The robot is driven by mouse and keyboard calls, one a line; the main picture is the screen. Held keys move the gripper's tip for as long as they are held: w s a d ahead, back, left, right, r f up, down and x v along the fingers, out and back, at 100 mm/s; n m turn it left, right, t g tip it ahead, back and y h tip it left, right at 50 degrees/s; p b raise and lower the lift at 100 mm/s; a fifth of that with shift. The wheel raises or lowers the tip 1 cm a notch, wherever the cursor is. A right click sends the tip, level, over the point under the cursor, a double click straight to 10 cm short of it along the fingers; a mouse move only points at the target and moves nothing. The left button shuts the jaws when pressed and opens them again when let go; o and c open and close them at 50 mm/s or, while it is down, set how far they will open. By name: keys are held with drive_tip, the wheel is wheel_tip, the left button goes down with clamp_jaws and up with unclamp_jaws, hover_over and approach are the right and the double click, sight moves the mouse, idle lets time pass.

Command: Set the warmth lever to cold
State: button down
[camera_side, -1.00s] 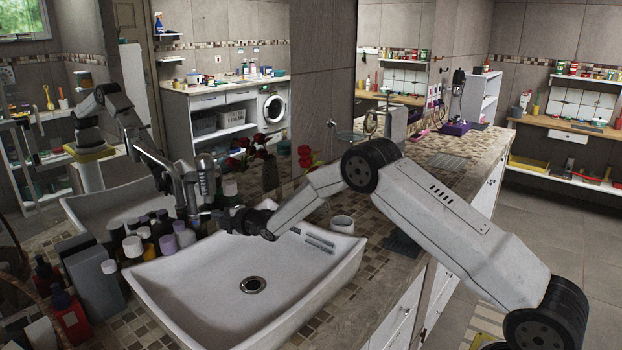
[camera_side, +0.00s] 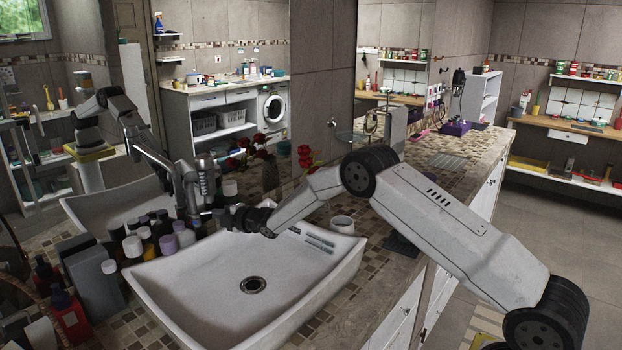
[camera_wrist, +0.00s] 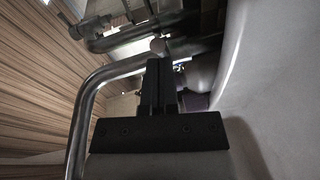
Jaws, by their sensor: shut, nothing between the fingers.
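The metal faucet (camera_side: 201,180) stands at the back left of the white sink (camera_side: 180,290). Its pipe (camera_wrist: 82,115) curves down the left of the wrist view. A short rod with a rounded end (camera_wrist: 158,46) shows just beyond my fingertips; it may be the warmth lever, but I cannot be sure. In the side view, the lever is too small to tell from the faucet. My gripper (camera_side: 222,216) is shut and empty, close to the faucet's right side. Its black fingers also show in the wrist view (camera_wrist: 158,66); I cannot tell whether they touch the rod.
Several bottles (camera_side: 133,247) crowd the counter left of the sink. A white cup (camera_side: 342,224) stands behind the sink's right edge, and red flowers (camera_side: 306,156) stand behind my arm. A mirror behind the counter reflects the room and my arm. The sink bowl is clear.

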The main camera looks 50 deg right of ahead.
drive_tip(key=shift+w+d, duration=0.15)
drive_tip(key=shift+d, duration=0.1)
drive_tip(key=shift+w+d, duration=0.5)
drive_tip(key=shift+d, duration=0.05)
drive_tip(key=shift+w+d, duration=0.35)
drive_tip(key=shift+w, duration=0.2)
drive_tip(key=shift+w+d, duration=0.3)
drive_tip(key=shift+w, duration=0.2)
drive_tip(key=shift+s+r, duration=0.1)
drive_tip(key=shift+s, duration=0.15)
drive_tip(key=shift+a+v, duration=0.15)
drive_tip(key=shift+v, duration=0.65)
drive_tip(key=shift+a+v, duration=0.1)
drive_tip(key=shift+v, duration=0.65)
drive_tip(key=s+d+r, duration=0.1)
drive_tip(key=s+d, duration=0.6)
drive_tip(key=shift+s+r, duration=0.2)
drive_tip(key=shift+r, duration=0.1)
